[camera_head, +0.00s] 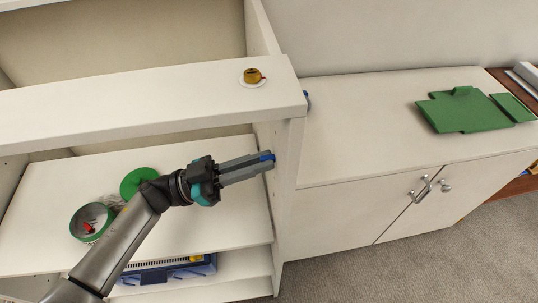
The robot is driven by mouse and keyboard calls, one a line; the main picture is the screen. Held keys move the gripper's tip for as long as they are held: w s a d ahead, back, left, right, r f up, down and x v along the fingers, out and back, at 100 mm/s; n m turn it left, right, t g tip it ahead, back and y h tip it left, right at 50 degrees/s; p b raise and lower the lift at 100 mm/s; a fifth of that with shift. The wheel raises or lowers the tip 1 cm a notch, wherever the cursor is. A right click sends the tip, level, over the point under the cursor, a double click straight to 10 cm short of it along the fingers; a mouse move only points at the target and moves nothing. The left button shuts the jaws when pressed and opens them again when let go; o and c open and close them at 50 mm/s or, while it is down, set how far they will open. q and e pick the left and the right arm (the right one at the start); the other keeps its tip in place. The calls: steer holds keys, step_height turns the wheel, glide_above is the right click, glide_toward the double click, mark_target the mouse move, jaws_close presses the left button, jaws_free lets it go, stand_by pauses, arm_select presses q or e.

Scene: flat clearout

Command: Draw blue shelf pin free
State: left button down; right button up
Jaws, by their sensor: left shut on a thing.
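The blue shelf pin (266,157) shows as a small blue piece between the fingertips of my left gripper (262,162). The gripper is shut on it, beside the inner face of the white shelf unit's right side panel (285,190). I cannot tell whether the pin still sits in the panel. My right gripper is not in view.
A brass-coloured cup on a saucer (241,83) stands on the upper shelf (130,105). A green round tin (74,226) and a green disc (138,174) lie on the shelf below. A blue case (200,270) sits lower.

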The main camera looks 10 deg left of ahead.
arm_select(q)
steer(key=shift+a, duration=0.1)
steer(key=shift+s+a, duration=0.3)
steer(key=shift+a, duration=0.65)
steer(key=shift+s+a+p, duration=0.15)
steer(key=shift+s+a, duration=0.15)
steer(key=shift+a, duration=0.7)
steer(key=shift+s+a+p, duration=0.15)
steer(key=shift+s+a, duration=0.1)
steer(key=shift+a, duration=0.7)
